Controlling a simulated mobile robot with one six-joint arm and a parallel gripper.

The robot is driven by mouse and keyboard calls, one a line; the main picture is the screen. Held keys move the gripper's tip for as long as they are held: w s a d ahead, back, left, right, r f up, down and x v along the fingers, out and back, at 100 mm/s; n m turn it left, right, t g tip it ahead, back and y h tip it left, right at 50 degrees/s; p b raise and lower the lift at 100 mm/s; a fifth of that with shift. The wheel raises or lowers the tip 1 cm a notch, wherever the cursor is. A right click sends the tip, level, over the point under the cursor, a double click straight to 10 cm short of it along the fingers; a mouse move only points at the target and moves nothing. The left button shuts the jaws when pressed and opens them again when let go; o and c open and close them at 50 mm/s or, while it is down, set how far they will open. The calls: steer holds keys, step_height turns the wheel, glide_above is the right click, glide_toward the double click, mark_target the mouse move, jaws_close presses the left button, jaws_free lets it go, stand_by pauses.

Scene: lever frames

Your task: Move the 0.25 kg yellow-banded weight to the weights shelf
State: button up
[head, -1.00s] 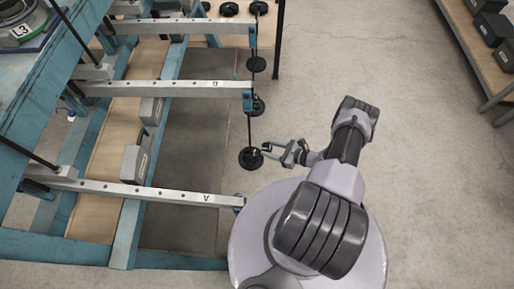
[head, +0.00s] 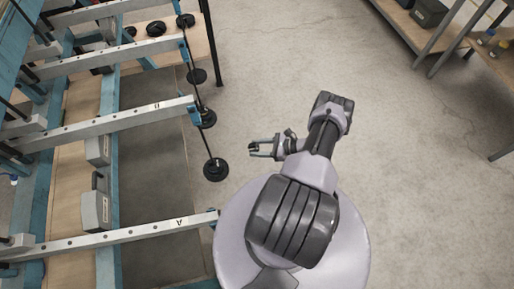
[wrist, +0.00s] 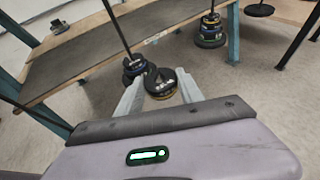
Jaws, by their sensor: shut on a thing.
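My gripper (head: 262,149) is to the right of the lever frames, clear of the hanging weights. It is shut on a small dark disc weight (wrist: 160,84), seen between the fingertips in the wrist view. In the head view only a small dark bit shows at the fingertips. No shelf in view carries a readable weights label.
Lever beams (head: 100,239) with more hanging weights (head: 197,76) stand at left. Loose black discs (head: 155,28) lie on a wooden surface at the back. Shelving with a dark box (head: 429,13) and small items (head: 488,38) is at upper right. The floor between is clear.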

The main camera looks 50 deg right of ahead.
steer(key=shift+s+d+b, duration=0.55)
steer(key=shift+d+b, duration=0.2)
steer(key=shift+d, duration=0.05)
steer(key=shift+s+d+b, duration=0.55)
steer(key=shift+d+b, duration=0.2)
steer(key=shift+d, duration=0.1)
steer(key=shift+s+d+b, duration=0.55)
steer(key=shift+d+b, duration=0.2)
steer(key=shift+d, duration=0.05)
